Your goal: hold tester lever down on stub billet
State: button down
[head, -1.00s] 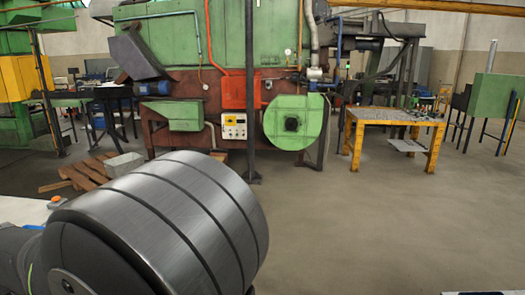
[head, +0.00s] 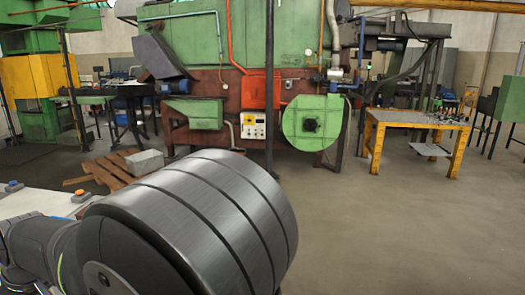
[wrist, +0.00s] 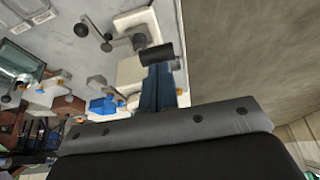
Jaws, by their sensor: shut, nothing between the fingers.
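In the wrist view, my gripper (wrist: 160,80) points up the picture from the grey plate at the bottom, its dark blue-grey fingers together. A dark cylinder (wrist: 156,55) lies across the fingertips; I cannot tell whether it is the stub billet or a grip, or whether they touch. Beyond it is a pale machine, probably the tester (wrist: 132,72). A dark lever (wrist: 97,35) with round knobs stands out to its left, apart from my fingers. The head view shows neither tester nor gripper; my large grey arm link fills its lower left.
In the wrist view, a blue object (wrist: 105,105) and other clutter lie left of my fingers on a pale surface. In the head view, a pale bench edge (head: 35,203) with buttons is at left. A yellow table (head: 415,118) stands far right; the floor before it is clear.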

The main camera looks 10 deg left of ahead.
jog(key=shift+r, duration=2.4)
jog(key=shift+r, duration=0.1)
notch_tip(320, 180, up, 5)
jog(key=shift+f, duration=0.1)
jog(key=shift+f, duration=0.1)
jog(key=shift+f, duration=3)
